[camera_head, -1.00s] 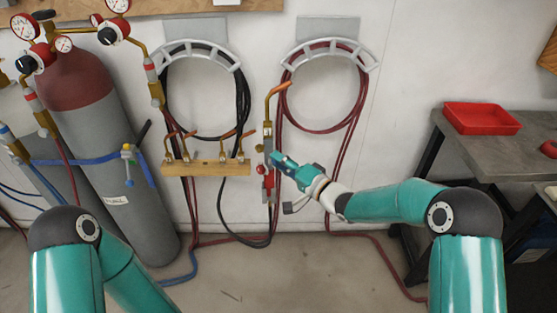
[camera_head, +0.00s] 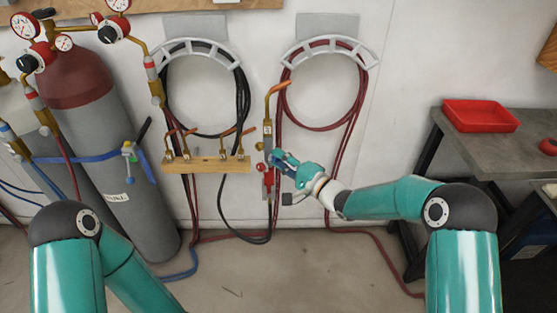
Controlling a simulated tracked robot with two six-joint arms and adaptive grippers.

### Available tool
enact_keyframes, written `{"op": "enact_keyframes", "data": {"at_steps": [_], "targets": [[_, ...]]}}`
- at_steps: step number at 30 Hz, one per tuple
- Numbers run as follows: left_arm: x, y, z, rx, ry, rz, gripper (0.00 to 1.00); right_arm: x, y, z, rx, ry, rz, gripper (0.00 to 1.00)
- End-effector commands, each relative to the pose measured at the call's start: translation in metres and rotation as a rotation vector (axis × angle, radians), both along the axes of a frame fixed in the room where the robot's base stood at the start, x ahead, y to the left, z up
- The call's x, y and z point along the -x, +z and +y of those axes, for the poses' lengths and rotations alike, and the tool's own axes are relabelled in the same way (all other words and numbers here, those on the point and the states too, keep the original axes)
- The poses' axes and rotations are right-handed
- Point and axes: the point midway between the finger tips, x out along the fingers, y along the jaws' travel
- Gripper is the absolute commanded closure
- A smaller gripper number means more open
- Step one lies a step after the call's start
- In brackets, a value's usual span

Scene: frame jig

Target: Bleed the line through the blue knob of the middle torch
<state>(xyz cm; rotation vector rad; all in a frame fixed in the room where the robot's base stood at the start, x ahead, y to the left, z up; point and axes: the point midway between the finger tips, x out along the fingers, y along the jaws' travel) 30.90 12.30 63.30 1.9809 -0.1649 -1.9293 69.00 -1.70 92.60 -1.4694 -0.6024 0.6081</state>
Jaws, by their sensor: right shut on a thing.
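The torch (camera_head: 267,135) hangs upright on the wall between the two hose reels, with a brass body and a bent copper tip at the top. A red knob (camera_head: 260,167) sticks out on its left side. My right gripper (camera_head: 275,158) reaches in from the right and is shut at the torch's right side, at the height of the knobs. The blue knob is between or behind its fingers and cannot be told apart clearly from them. My left arm shows at the lower left, but its gripper is out of view.
A wooden rack (camera_head: 208,166) with several copper tips is left of the torch. Black hose (camera_head: 243,95) and red hose (camera_head: 358,110) hang on wall reels. A grey cylinder (camera_head: 135,195) stands left. A workbench (camera_head: 487,152) with a red tray (camera_head: 480,116) stands right.

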Motion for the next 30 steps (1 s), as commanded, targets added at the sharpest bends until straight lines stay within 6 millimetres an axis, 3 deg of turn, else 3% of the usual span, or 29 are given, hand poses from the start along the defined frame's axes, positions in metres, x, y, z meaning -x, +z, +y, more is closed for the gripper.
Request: {"op": "enact_keyframes", "data": {"at_steps": [1,5,17,30], "targets": [[0.0,0.0,0.0,0.0,0.0,0.0,0.48,0.001,-0.005,0.0,0.005,-0.001,0.011,0.68],[0.0,0.0,0.0,0.0,0.0,0.0,0.48,0.001,-0.004,0.0,0.004,-0.001,0.009,0.49],[0.0,0.0,0.0,0.0,0.0,0.0,0.48,0.004,-0.002,-0.004,0.003,-0.001,0.003,0.49],[0.0,0.0,0.0,0.0,0.0,0.0,0.48,0.057,-0.003,-0.059,0.003,-0.004,0.006,0.49]]}}
